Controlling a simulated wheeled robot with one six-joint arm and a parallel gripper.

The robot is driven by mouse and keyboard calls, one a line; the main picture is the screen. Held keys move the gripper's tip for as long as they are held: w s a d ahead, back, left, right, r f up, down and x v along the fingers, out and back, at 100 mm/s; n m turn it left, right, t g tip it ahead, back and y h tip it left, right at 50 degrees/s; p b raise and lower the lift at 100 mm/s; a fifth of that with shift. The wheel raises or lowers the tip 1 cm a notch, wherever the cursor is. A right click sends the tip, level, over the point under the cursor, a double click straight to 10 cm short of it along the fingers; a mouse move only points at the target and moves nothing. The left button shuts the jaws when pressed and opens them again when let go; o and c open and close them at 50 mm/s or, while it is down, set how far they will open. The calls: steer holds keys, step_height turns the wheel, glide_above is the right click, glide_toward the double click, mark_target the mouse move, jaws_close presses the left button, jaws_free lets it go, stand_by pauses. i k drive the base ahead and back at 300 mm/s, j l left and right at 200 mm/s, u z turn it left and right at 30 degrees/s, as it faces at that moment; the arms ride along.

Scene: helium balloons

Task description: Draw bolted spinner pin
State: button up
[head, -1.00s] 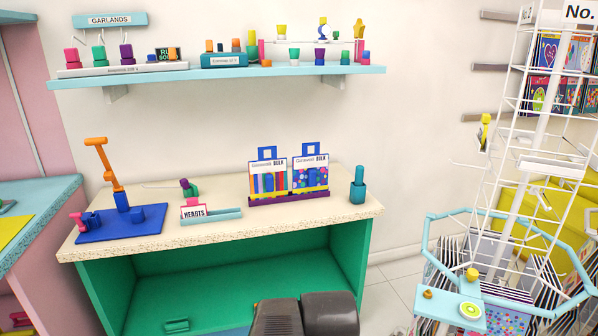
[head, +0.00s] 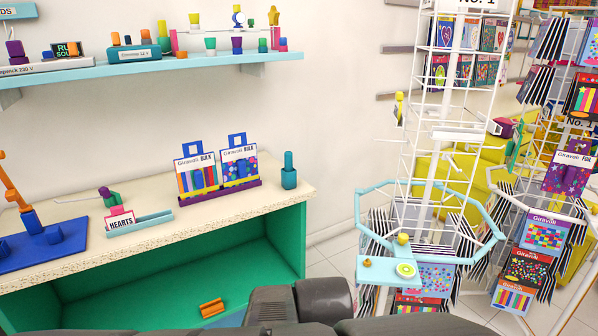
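A white wire spinner rack (head: 437,135) stands on the right, with a light blue ring frame (head: 491,219) around its lower part. A light blue plate (head: 378,271) sticks out at the front of this frame. A yellow knob (head: 403,238) stands at the plate's back edge, and a round green and white disc (head: 406,270) lies on the plate. A small orange-brown piece (head: 367,263) sits on its left part. I cannot tell which of these is the pin or a bolt. Dark grey parts of my own arm show at the bottom middle; no gripper fingers show.
A shelf (head: 230,62) hangs above. A second card rack (head: 553,222) stands far right. Tiled floor shows between counter and spinner.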

mark_target(402, 238)
steer(key=z, duration=1.1)
